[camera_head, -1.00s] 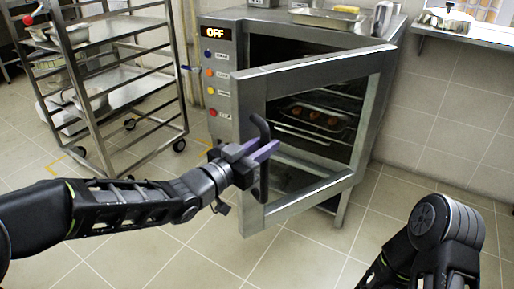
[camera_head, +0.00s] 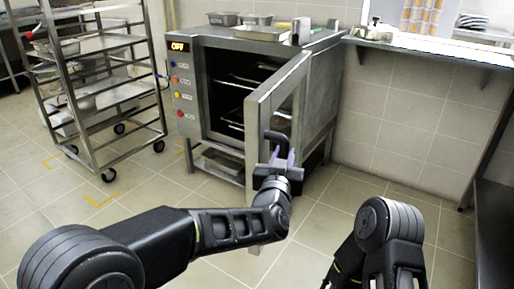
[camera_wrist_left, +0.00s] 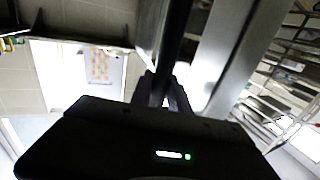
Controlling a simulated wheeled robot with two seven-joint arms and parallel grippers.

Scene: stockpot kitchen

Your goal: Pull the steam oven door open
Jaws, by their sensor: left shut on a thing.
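The steam oven (camera_head: 322,105) stands against the back wall with its display reading OFF. Its door (camera_head: 262,120) is swung wide open toward me, hinged on the right side, and the dark cavity with racks (camera_head: 235,100) shows behind it. My left gripper (camera_head: 282,158) is shut on the dark door handle (camera_head: 276,138) at the door's free edge. In the left wrist view the fingers (camera_wrist_left: 161,92) close around the dark handle bar (camera_wrist_left: 176,45). My right arm shows at the lower right; its gripper is out of view.
A steel rack trolley (camera_head: 85,90) stands at the left. Several pans (camera_head: 262,33) sit on top of the oven. A counter (camera_head: 430,45) runs along the right wall. The tiled floor (camera_head: 215,205) in front of the oven is free.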

